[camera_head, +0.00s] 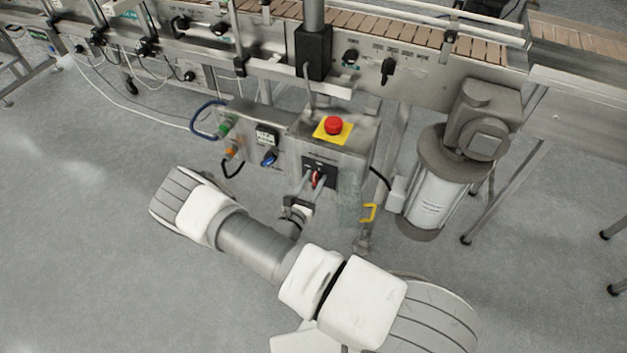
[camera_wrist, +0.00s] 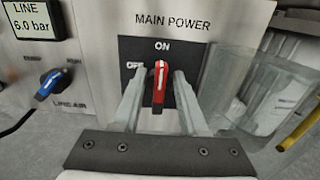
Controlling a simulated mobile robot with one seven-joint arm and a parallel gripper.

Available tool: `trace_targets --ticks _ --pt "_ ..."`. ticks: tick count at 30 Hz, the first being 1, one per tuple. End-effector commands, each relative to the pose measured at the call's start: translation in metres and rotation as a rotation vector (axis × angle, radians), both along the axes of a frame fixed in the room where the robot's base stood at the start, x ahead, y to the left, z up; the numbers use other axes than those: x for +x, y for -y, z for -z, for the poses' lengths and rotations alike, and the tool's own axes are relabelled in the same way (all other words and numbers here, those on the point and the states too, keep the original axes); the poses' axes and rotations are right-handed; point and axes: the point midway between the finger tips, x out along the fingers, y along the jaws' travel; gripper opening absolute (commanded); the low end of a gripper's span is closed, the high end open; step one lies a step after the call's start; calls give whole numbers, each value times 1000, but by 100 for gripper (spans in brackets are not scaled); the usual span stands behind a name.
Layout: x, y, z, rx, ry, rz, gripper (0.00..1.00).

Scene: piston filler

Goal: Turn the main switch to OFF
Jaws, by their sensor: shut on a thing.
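The main switch is a red handle (camera_wrist: 158,84) on a black plate (camera_wrist: 190,54) marked ON at the top and OFF at the left, under the words MAIN POWER. The handle stands about upright, its white-marked tip near ON. My gripper (camera_wrist: 158,92) has its two fingers on either side of the handle and is shut on it. In the head view the red handle (camera_head: 316,178) shows between the fingers of my gripper (camera_head: 314,184), on the front of the steel control box (camera_head: 352,155). The lower part of the plate is hidden by the fingers.
A red emergency button (camera_head: 333,125) on a yellow plate tops the box. A blue LINE AIR knob (camera_wrist: 48,84) and a gauge reading 6.0 bar (camera_wrist: 27,20) are at left.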

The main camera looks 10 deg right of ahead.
Motion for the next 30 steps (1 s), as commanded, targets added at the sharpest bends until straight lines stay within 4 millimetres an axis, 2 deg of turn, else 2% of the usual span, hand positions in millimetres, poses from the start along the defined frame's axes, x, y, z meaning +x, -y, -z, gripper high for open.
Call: trace_targets --ticks 8,14,30 --pt "0 -1 0 -29 -21 -1 0" --pt "1 -2 1 -113 -84 -2 0" --pt "4 -7 4 -511 -374 -3 0"
